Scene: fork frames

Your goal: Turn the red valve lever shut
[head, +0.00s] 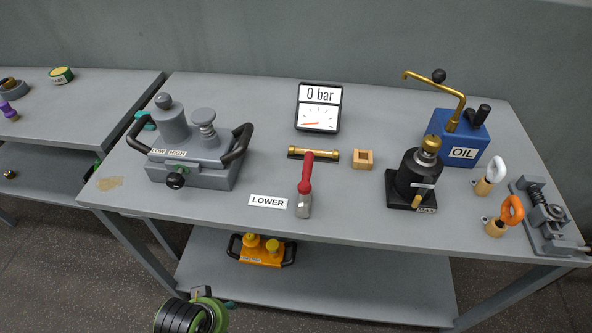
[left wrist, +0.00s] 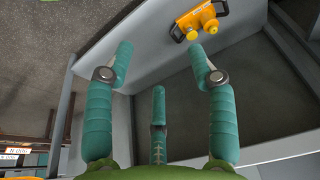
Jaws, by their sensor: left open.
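The red valve lever (head: 306,172) is on a short brass pipe (head: 325,155) near the middle of the bench. It points toward the front edge, roughly across the pipe, with a grey metal piece (head: 303,207) at its near end; I cannot tell whether that piece is part of it. My left gripper is low in front of the bench, mostly hidden behind my green and black wrist in the head view. In the left wrist view its teal fingers (left wrist: 160,58) are spread and empty. It is well away from the lever. My right gripper is in neither view.
A gauge reading 0 bar (head: 319,108) stands behind the pipe. A grey two-handled unit (head: 190,172) is at left; a black pump (head: 415,176) and blue oil can (head: 470,135) are at right. A yellow unit (head: 262,252) sits on the lower shelf (head: 340,285).

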